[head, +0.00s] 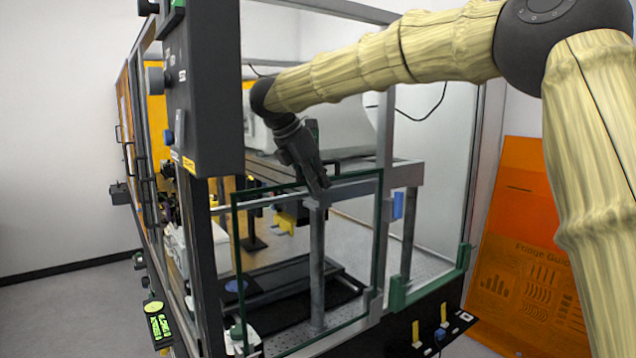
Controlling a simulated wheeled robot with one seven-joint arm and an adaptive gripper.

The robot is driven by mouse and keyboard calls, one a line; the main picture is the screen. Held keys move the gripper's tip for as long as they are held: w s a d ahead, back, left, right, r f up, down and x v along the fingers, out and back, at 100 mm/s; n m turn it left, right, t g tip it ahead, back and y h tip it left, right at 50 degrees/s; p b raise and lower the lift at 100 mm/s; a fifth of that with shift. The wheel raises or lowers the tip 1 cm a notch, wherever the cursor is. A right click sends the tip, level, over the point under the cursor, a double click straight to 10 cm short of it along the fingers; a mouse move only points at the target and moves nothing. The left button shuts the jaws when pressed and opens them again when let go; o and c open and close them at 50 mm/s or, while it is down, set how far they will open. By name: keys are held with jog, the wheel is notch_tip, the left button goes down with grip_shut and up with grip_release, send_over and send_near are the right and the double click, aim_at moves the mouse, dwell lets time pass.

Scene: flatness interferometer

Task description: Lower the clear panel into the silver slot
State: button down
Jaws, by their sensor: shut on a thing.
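The clear panel (379,230) is a see-through pane with dark green edges, standing upright across the front opening of the enclosure. My gripper (321,184) is shut on the panel's top edge, near its middle, and reaches down to it from above. The silver slot (340,334) looks to be the pale metal rail along the bottom of the opening, below the panel. The panel's lower edge is close to this rail. I cannot tell whether it is inside the slot or just above it.
A dark control box (205,90) stands on the frame left of the opening. A green bracket (420,288) sits on the lower frame to the right. Yellow posts (416,333) stand on a black ledge in front. An orange board (520,240) leans at the right.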

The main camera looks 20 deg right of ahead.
jog(key=shift+f+b, duration=0.9)
jog(key=shift+f, duration=0.4)
jog(key=c, duration=1.5)
grip_release()
jog(key=shift+s, duration=0.1)
jog(key=shift+c, duration=0.2)
jog(key=shift+f, duration=0.1)
jog(key=v, duration=1.2)
jog(key=shift+d, duration=0.1)
